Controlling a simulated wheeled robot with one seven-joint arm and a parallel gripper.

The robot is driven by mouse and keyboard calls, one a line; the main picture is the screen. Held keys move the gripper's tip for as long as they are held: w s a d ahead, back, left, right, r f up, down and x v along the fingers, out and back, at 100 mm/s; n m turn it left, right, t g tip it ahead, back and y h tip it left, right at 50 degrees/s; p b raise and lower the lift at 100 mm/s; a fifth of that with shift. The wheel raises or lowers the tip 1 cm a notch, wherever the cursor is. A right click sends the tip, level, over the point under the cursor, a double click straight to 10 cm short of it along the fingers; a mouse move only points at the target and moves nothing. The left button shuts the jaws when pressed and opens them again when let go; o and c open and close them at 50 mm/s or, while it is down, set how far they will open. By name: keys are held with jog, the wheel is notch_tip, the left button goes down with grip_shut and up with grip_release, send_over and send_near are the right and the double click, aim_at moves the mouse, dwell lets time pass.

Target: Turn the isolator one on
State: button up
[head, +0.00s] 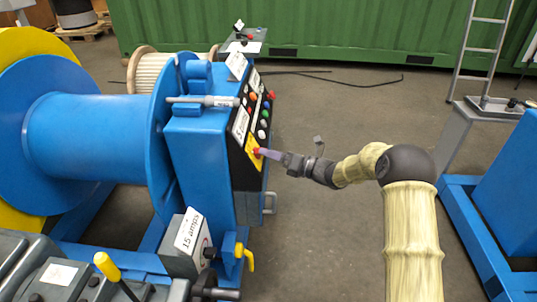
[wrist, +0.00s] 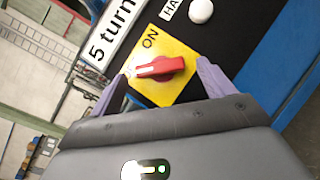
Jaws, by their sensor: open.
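The isolator is a red rotary handle on a yellow plate, on the slanted black panel of a blue machine. In the wrist view the red handle (wrist: 160,67) lies roughly across the yellow plate (wrist: 178,48), with the word ON printed towards the plate's top. My gripper (wrist: 163,78) is open, with one purple finger on each side of the handle; I cannot tell whether they touch it. In the head view my gripper (head: 260,152) reaches the panel from the right, at the red handle (head: 256,153), and partly covers the plate (head: 251,150).
Several coloured buttons (head: 263,124) and a "5 turn" label (head: 240,124) sit above the plate on the panel. A large blue drum (head: 95,137) stands left. A box labelled "15 amps" (head: 188,232) is below. Open floor (head: 315,225) lies right of the machine.

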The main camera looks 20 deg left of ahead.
jog(key=shift+w+a, duration=0.2)
jog(key=shift+a, duration=0.8)
jog(key=c, duration=1)
